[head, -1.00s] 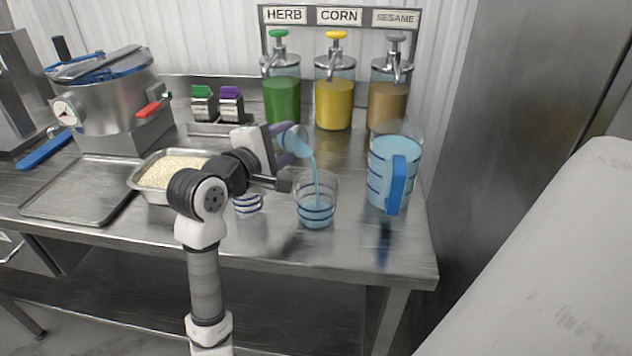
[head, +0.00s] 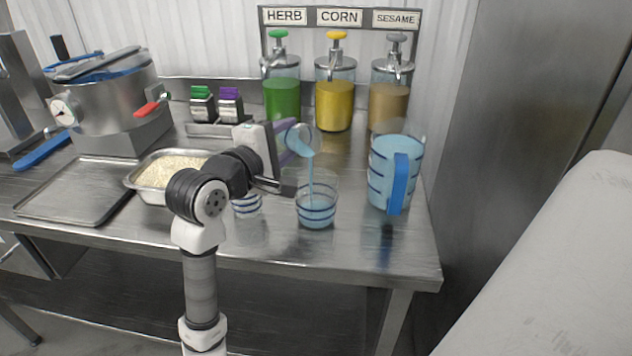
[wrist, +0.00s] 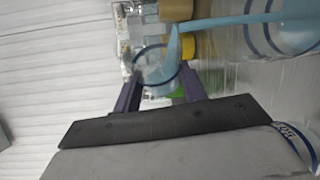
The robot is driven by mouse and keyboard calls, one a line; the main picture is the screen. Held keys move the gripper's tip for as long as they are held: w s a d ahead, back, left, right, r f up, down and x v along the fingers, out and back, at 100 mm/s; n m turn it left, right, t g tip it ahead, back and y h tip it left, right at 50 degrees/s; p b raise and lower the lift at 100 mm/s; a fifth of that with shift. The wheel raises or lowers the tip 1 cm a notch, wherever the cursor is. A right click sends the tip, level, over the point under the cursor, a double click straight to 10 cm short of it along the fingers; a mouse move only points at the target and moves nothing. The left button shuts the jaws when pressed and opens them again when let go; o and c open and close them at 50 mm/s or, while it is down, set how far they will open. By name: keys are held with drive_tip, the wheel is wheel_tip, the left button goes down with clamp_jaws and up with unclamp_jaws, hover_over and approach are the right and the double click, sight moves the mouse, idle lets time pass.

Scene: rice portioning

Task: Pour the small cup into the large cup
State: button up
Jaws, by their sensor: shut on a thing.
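The small cup (head: 301,141) is clear and holds blue liquid. It is tipped to the right, with a blue stream running from its rim down into the large cup. In the wrist view the small cup (wrist: 157,66) sits between the two dark purple fingers. My gripper (head: 287,140) is shut on it, above the large cup. The large cup (head: 316,212) is clear with dark blue bands and stands upright on the counter. Blue liquid is in its lower part. In the wrist view the large cup (wrist: 285,28) is at the upper right, cut by the frame edge.
A blue-handled pitcher (head: 384,172) of blue liquid stands right of the large cup. Another banded cup (head: 247,208) is partly hidden behind my arm. A pan of grains (head: 151,198) and a flat tray (head: 72,192) lie left. Herb, corn and sesame dispensers (head: 334,105) stand behind.

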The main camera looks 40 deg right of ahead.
drive_tip(key=shift+s, duration=0.15)
drive_tip(key=shift+s+f+m+b, duration=0.1)
drive_tip(key=shift+f+m+b, duration=0.4)
drive_tip(key=shift+b, duration=1.35)
